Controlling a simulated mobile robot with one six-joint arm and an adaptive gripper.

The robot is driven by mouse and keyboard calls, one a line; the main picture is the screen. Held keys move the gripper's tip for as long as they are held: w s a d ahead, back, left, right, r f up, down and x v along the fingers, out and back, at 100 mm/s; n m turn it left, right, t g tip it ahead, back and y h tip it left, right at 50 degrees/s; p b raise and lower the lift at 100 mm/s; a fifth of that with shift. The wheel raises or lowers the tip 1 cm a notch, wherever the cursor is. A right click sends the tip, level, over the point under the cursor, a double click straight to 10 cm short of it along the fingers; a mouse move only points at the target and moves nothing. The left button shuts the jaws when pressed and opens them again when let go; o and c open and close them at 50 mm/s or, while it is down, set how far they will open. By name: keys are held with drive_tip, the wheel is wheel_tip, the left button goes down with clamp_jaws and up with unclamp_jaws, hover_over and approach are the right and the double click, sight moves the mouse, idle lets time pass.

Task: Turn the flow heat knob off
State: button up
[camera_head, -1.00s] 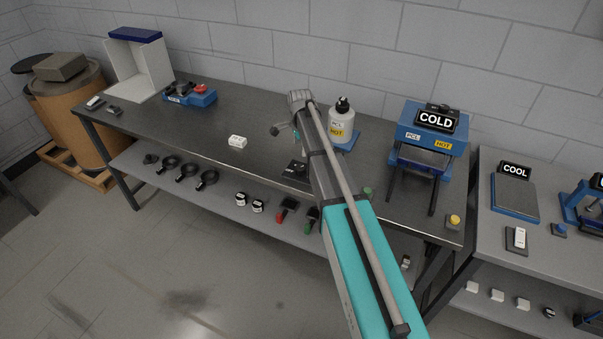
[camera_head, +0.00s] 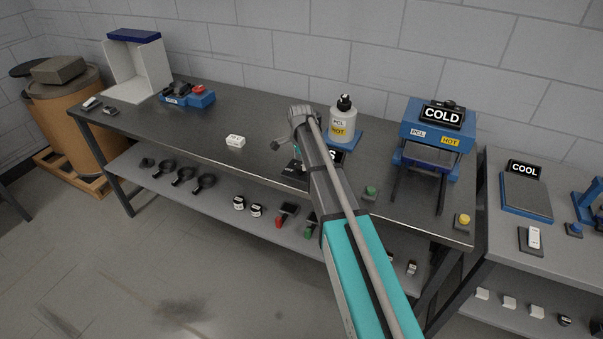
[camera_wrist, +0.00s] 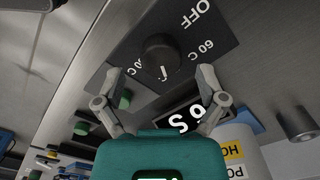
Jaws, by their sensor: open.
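The dark round knob (camera_wrist: 158,52) sits on a dark panel (camera_wrist: 222,52) in the wrist view. Its white pointer mark faces the bottom of the picture. The OFF label is at the upper right of the panel, and "60 C" is right of the knob, so the pointer is not at OFF. My gripper (camera_wrist: 158,76) is open, with one fingertip on each side of the knob's lower part and clear gaps to it. I cannot tell whether the fingertips are at the knob's height. In the head view my arm partly covers the dark panel (camera_head: 294,169), and the knob cannot be made out.
A display reading "6 S" (camera_wrist: 186,117) lies close to my right-hand finger in the wrist view. The white PCL HOT bottle (camera_head: 343,122) stands behind the panel.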

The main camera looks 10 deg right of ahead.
sight(301, 166)
drive_tip(key=shift+f+b, duration=1.25)
drive_tip(key=shift+f, duration=0.3)
drive_tip(key=shift+c, duration=0.3)
drive_tip(key=c, duration=1.1)
